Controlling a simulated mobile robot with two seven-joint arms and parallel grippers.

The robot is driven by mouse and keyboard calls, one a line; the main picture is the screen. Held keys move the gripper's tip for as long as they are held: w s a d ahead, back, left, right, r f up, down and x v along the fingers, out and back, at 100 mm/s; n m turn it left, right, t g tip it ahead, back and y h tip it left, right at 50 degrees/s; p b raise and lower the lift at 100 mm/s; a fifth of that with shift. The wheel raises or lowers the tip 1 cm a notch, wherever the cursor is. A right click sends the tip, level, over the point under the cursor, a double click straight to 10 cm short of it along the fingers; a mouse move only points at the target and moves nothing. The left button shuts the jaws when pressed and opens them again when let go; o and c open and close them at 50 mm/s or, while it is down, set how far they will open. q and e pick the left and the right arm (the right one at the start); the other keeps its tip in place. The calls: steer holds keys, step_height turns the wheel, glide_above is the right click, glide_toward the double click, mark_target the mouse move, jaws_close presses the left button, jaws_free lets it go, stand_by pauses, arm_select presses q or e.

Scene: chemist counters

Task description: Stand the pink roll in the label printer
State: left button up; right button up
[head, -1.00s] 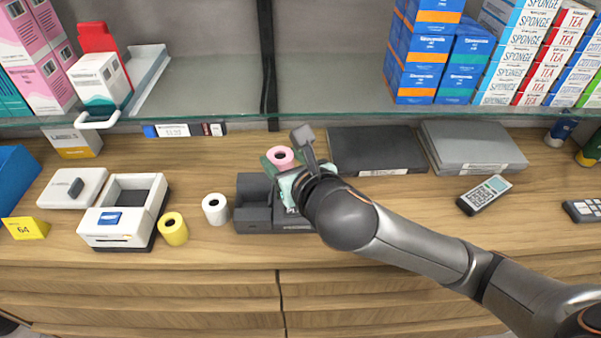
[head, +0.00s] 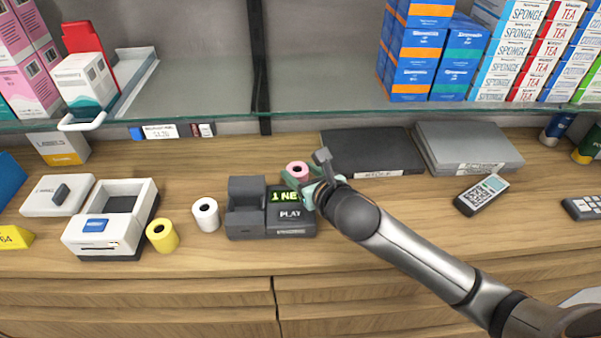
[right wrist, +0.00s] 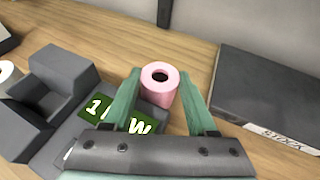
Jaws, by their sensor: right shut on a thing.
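The pink roll (head: 298,170) is upright between the green fingertips of my right gripper (head: 302,181), behind the dark answering machine. The right wrist view also shows the pink roll (right wrist: 160,84), with a finger on each side and its hollow core facing up. My right gripper (right wrist: 159,88) is shut on it. I cannot tell whether the roll's base touches the counter. The label printer is the white box with an open dark bay (head: 108,226) at the left of the counter. My left gripper is out of view.
A yellow roll (head: 162,236) and a white roll (head: 205,214) stand between the printer and the dark machine (head: 247,212). A white lid-like piece (head: 57,197) lies left of the printer. Dark and grey flat boxes lie at the right. A glass shelf (head: 200,92) overhangs the back.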

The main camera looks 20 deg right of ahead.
steer(key=shift+f, duration=0.1)
steer(key=o, duration=1.4)
steer(key=shift+c, duration=0.2)
